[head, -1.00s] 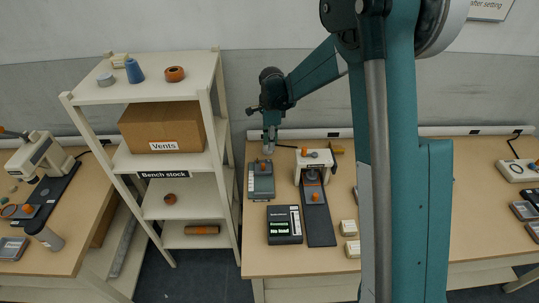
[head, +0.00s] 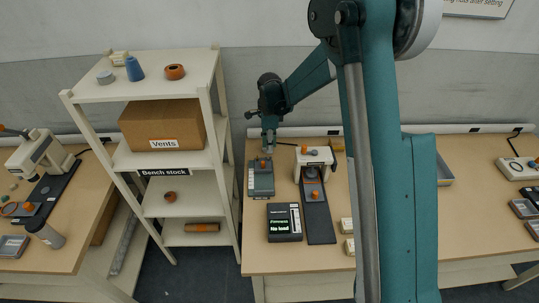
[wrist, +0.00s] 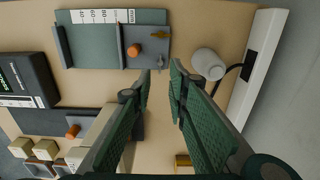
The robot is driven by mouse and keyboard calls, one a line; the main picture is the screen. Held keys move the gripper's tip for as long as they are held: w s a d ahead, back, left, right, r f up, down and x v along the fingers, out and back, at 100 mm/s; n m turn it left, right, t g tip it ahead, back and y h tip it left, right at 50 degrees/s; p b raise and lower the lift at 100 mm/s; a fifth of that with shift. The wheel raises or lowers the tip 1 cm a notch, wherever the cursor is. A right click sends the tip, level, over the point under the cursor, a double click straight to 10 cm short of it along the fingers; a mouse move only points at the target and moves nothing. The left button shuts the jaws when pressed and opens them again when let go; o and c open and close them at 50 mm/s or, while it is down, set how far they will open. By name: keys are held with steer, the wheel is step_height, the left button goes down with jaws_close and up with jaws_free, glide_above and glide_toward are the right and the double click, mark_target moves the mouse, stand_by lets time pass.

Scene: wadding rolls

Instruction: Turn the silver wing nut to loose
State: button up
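In the head view the gauge (head: 260,182) lies at the left of the middle bench; I cannot make out the nut there. My gripper (wrist: 162,72) is open, its two green-padded fingers apart with nothing between them. Its tips appear close to the nut in the wrist view; I cannot tell whether they touch it. In the head view my gripper (head: 268,146) hangs over the gauge's far end.
A white cylinder (wrist: 208,64) stands close to the right finger. A white press (head: 316,157) with an orange knob stands right of the gauge, and a dark readout box (head: 284,222) in front. A yellow block (wrist: 183,160) lies nearby. A shelf (head: 148,95) stands left.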

steer(key=shift+f, duration=2.7)
jaws_close()
